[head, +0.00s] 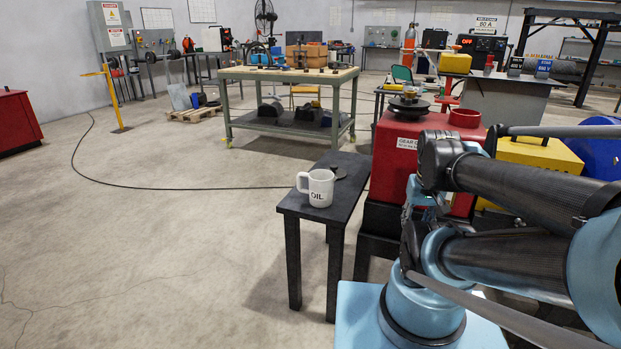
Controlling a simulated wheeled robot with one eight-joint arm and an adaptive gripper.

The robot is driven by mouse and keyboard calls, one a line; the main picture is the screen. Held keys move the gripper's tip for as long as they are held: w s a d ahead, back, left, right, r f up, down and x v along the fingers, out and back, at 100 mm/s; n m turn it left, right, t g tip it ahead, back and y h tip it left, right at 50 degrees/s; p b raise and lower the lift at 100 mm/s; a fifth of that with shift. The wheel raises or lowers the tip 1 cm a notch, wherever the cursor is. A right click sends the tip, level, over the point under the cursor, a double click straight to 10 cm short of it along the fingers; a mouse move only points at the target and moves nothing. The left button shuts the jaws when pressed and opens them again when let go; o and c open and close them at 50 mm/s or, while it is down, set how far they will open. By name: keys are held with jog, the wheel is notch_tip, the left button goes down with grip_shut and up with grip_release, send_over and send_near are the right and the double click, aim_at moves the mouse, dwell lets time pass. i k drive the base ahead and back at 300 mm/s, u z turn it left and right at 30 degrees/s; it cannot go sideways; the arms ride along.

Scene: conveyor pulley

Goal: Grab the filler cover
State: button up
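A small dark flat disc (340,172) lies on the black side table (346,193), just behind the white mug. It may be the filler cover, but it is too small to be sure. A red gear housing (395,153) stands right of the table, with a short red round neck (466,118) on its top. A dark round plate with a metal part (409,104) also sits on the housing. My arm fills the right side and hides part of the housing. I cannot make out my gripper's fingers in this view.
A white mug marked OIL (319,188) stands upright on the side table. A yellow block (535,152) and a blue drum (597,158) are behind my arm. A workbench (290,75) is further back. A black cable (150,187) crosses the open floor at left.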

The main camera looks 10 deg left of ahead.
aim_at(340, 173)
jog(key=u, duration=0.4)
jog(key=k, duration=0.9)
jog(key=z, duration=0.75)
jog(key=i, duration=1)
